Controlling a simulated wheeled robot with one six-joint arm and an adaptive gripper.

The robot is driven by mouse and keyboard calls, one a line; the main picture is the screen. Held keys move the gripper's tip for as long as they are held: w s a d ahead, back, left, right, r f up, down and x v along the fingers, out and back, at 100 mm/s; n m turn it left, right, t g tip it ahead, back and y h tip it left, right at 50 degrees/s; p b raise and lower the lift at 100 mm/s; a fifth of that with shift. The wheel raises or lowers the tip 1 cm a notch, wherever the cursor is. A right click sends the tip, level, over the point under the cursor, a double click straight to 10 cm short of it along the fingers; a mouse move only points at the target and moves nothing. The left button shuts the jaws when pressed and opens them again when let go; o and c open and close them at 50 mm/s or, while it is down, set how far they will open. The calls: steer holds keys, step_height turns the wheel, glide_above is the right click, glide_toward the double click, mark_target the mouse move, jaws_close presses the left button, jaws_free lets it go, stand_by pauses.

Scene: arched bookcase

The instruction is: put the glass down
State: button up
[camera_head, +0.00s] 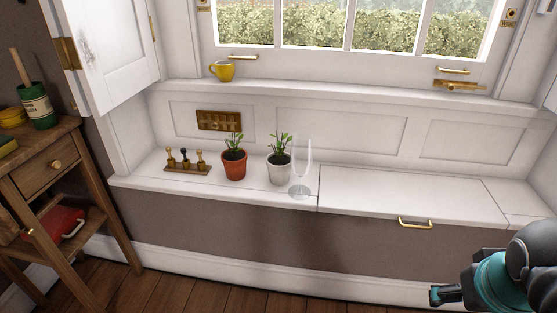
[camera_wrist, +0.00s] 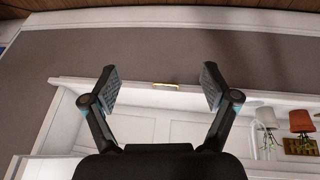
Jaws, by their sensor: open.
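A clear stemmed glass (camera_head: 302,172) stands upright on the white window seat (camera_head: 350,195), close to the right of a white potted plant (camera_head: 279,170). Its round foot rests near the seat's front edge. My gripper (camera_head: 437,296) is at the lower right of the head view, well apart from the glass. In the wrist view my gripper (camera_wrist: 160,82) has its two fingers spread wide with nothing between them.
A terracotta potted plant (camera_head: 234,164) and a stand with small brass pieces (camera_head: 187,160) are left of the glass. A yellow mug (camera_head: 222,71) sits on the sill. The seat right of the glass is clear, with a brass handle (camera_head: 415,223) on its front.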

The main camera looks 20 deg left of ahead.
steer(key=w+a+r+n+g+h, duration=0.15)
steer(key=w+a+n+h, duration=0.35)
steer(key=w+n, duration=0.55)
steer(key=n+t+h+b, duration=0.35)
steer(key=n+t, duration=0.85)
steer(key=n, duration=0.5)
glide_toward(294, 142)
steer(key=shift+h, duration=0.25)
steer(key=x, duration=1.2)
steer(key=shift+w+f, duration=0.15)
steer(key=shift+w, duration=0.15)
steer(key=c, duration=1.6)
jaws_close()
